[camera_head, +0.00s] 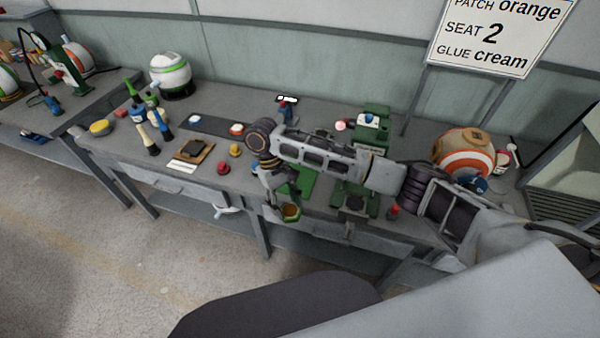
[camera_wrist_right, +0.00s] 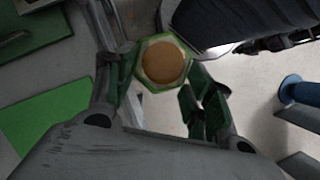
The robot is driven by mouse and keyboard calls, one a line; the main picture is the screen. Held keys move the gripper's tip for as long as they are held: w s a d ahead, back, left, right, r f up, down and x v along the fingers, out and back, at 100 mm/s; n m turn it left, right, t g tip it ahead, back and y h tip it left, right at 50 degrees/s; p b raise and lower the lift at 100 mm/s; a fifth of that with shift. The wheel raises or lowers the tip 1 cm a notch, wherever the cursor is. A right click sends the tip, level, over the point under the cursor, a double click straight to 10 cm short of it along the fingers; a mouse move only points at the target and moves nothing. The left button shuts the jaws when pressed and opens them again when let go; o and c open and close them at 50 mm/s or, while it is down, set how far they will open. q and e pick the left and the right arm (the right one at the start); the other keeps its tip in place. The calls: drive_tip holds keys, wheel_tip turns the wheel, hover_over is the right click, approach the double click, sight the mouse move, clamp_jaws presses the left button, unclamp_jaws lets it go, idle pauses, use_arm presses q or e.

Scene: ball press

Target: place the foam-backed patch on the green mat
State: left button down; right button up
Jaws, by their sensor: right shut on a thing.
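My right gripper (camera_head: 282,200) is shut on a hexagonal patch (camera_head: 290,212) with an orange round middle and a pale green rim. In the right wrist view the patch (camera_wrist_right: 163,62) sits between the green fingertips (camera_wrist_right: 165,75), its orange face toward the camera. It is held in the air by the table's front edge, apart from the mat. The bright green mat (camera_head: 306,182) lies on the table just behind the gripper, partly hidden by my right arm. Part of the mat shows at the left in the right wrist view (camera_wrist_right: 45,122). My left gripper is not in view.
A green press (camera_head: 358,196) stands right of the mat. Left of it are red (camera_head: 223,168) and yellow (camera_head: 235,149) knobs, a wooden block (camera_head: 191,153) and several bottles. An orange-and-white ball (camera_head: 464,154) sits at the right. A sign (camera_head: 500,35) reads patch orange, seat 2, glue cream.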

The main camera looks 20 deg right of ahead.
drive_tip(key=n, duration=0.1)
drive_tip(key=a+n, duration=0.1)
drive_tip(key=a+n+h, duration=0.1)
drive_tip(key=shift+s+f+t, duration=0.3)
drive_tip(key=shift+s+f, duration=0.05)
drive_tip(key=shift+s, duration=0.05)
drive_tip(key=n, duration=0.3)
drive_tip(key=shift+a+f+t+h, duration=0.1)
drive_tip(key=shift+f+t+h, duration=0.05)
drive_tip(key=shift+t+h, duration=0.25)
drive_tip(key=shift+w+n+t, duration=0.1)
drive_tip(key=shift+n+t, duration=0.2)
drive_tip(key=shift+n, duration=0.6)
drive_tip(key=n, duration=0.1)
drive_tip(key=n+t, duration=0.1)
drive_tip(key=w+n+h, duration=0.1)
drive_tip(key=n, duration=0.1)
drive_tip(key=shift+d+r+t, duration=0.25)
drive_tip(key=shift+d+t, duration=0.05)
drive_tip(key=shift+d, duration=0.1)
drive_tip(key=shift+w+d+n+t, duration=0.15)
drive_tip(key=shift+n+t, duration=0.35)
drive_tip(key=shift+n, duration=0.9)
drive_tip(key=shift+n, duration=0.6)
drive_tip(key=shift+r, duration=0.15)
